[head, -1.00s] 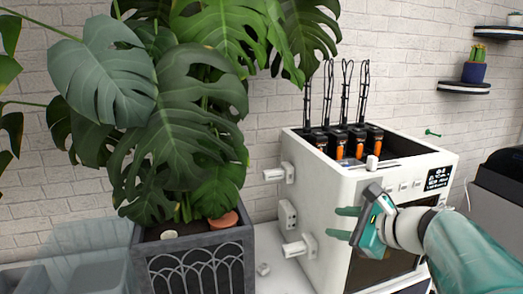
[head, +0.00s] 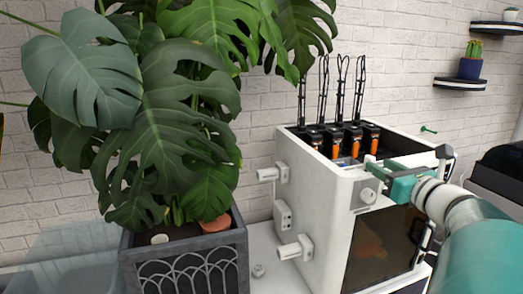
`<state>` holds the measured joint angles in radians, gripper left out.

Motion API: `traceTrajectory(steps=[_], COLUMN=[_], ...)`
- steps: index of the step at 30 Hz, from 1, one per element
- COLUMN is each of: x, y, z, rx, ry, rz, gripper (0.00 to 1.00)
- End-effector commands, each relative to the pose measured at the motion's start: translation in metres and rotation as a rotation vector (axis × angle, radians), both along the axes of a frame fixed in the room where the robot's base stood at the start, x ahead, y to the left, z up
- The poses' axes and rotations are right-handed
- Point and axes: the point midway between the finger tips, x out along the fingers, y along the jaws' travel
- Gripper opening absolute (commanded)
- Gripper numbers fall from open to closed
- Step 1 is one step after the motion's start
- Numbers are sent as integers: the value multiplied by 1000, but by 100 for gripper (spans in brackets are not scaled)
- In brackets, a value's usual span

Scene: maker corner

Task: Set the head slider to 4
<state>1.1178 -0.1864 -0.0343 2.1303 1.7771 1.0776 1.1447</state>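The white printer (head: 318,200) stands at the right, with a slot along its top front edge. The head slider's pale knob cannot be made out clearly now; my gripper covers that part of the top edge. My gripper (head: 378,178), with teal fingers, is at the printer's upper front edge, its fingers pointing left over the slot area. Whether the fingers touch the knob, and how wide they are apart, cannot be told. The slider's scale marks are not readable. The display panel is hidden behind my gripper and arm.
Several black and orange tool heads (head: 352,140) stand in the printer's open top, with tall black loops above. White spool holders (head: 296,248) stick out of its left side. A large potted monstera (head: 180,110) fills the left. A shelf with a cactus (head: 471,62) hangs upper right.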

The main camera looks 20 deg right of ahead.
Motion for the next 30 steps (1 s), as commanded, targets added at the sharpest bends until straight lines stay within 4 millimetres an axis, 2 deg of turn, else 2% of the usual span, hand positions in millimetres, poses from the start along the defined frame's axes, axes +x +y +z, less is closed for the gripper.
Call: traceTrajectory(steps=[3,9,14,21,23,27,30], x=[25,56,67,69,69,68,68], y=[-3,-6,-8,-8,-8,-8,-8], z=[-1,0,0,0,0,0,0], rx=[1,-1,0,-1,-1,-1,-1], ry=[1,1,1,1,1,1,1], rz=[2,2,1,1,1,1,1], gripper=[38,38,38,38,30,3,0])
